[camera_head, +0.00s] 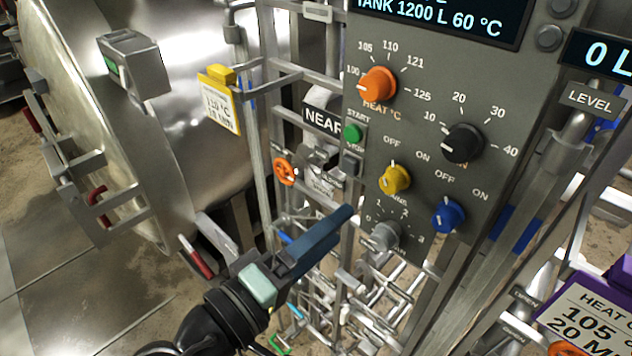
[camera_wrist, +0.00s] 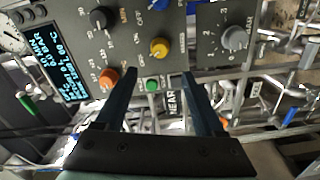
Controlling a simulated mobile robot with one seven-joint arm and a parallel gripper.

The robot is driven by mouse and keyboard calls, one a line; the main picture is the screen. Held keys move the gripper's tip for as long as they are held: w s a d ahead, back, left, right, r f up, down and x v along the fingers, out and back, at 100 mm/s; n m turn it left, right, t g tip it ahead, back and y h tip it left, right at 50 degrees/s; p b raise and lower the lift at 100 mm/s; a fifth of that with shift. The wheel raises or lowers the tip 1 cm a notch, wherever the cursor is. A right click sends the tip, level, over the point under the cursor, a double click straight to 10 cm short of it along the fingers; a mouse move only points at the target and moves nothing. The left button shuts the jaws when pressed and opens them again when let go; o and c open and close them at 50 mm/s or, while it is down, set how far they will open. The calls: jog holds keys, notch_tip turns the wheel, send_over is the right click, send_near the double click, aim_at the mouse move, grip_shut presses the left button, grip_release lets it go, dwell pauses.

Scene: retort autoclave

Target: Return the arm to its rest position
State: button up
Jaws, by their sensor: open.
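My gripper (camera_head: 338,220) reaches up from the bottom of the head view, its dark blue fingers in front of the lower left part of the grey control panel (camera_head: 410,135). In the wrist view my gripper (camera_wrist: 157,78) shows two fingers spread apart with nothing held between them. The green start button (camera_wrist: 152,85) appears between the fingertips there, with the orange heat knob (camera_wrist: 108,78) beside the left one and the yellow knob (camera_wrist: 159,47) beyond. The gap to the panel is hard to judge.
A large steel vessel (camera_head: 200,105) stands at the left, with a yellow tag (camera_head: 220,103) and red-handled clamps. Pipes, an orange handwheel (camera_head: 285,171) and frame bars crowd the space beside the panel. A purple-framed sign (camera_head: 590,310) stands at lower right. Open floor (camera_head: 60,270) lies at lower left.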

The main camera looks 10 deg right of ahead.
jog(key=w+a+r+m+t+y, duration=0.1)
jog(key=w+r+m+t+y, duration=0.2)
jog(key=r, duration=0.5)
jog(key=w+a+r+t+y, duration=0.25)
jog(key=r+t+y, duration=0.2)
jog(key=r, duration=0.45)
jog(key=s+a+r+m+t+y, duration=0.1)
jog(key=s+r+t+y, duration=0.2)
jog(key=r, duration=0.6)
jog(key=s+a+r+t+y+b, duration=0.1)
jog(key=s+r+t+y, duration=0.2)
jog(key=s+r+t, duration=0.3)
notch_tip(320, 180, up, 3)
jog(key=shift+s+a+r+m+y, duration=0.15)
jog(key=shift+s+a+m+y, duration=0.2)
jog(key=shift+s, duration=0.45)
